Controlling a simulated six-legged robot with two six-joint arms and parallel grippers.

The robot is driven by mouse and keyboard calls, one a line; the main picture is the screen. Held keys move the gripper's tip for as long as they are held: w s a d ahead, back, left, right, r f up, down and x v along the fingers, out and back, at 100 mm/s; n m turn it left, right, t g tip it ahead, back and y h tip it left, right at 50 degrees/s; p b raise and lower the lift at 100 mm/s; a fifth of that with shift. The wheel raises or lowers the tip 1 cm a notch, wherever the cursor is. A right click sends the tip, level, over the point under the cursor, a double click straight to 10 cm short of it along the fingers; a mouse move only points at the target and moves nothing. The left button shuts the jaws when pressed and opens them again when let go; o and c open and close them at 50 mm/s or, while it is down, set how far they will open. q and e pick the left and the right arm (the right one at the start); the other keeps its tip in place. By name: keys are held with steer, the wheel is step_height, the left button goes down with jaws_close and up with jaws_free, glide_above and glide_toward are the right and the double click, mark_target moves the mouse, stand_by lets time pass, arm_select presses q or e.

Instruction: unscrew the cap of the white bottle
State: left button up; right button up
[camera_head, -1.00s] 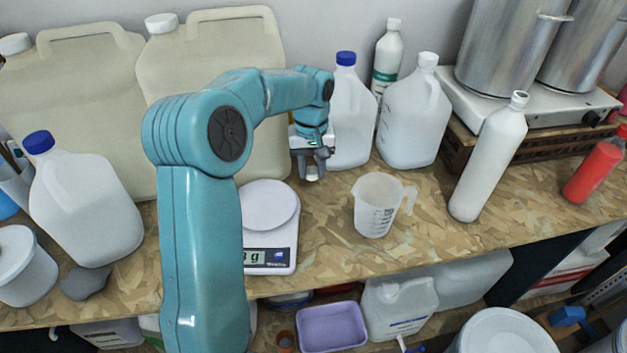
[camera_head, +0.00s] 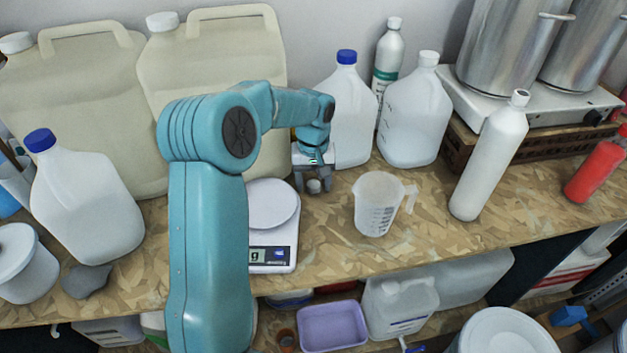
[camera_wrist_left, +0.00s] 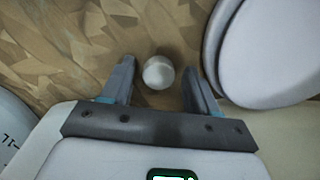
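A tall plain white bottle (camera_head: 488,160) stands on the bench at the right. Its neck end (camera_head: 520,97) shows a small greyish round top, too small to tell for sure if it is bare. A small white round cap (camera_head: 314,186) is at the bench top, left of the measuring jug, well away from the bottle. My left gripper (camera_head: 313,184) points down over the cap. In the left wrist view the cap (camera_wrist_left: 158,72) lies between the spread fingers, near their tips, with a gap on both sides. My right gripper does not show.
A measuring jug (camera_head: 379,205) stands right of the gripper, a scale (camera_head: 283,255) left of it. Blue-capped (camera_head: 352,120) and white-capped jugs (camera_head: 414,118) stand behind. A hotplate (camera_head: 545,108) with pots and a red bottle (camera_head: 594,170) are at the right. Bench between measuring jug and white bottle is clear.

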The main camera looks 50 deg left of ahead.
mark_target(314, 185)
arm_select(q)
steer(key=shift+r, duration=0.15)
step_height(314, 185, up, 12)
stand_by(0.5)
steer(key=shift+d, duration=0.1)
stand_by(1.1)
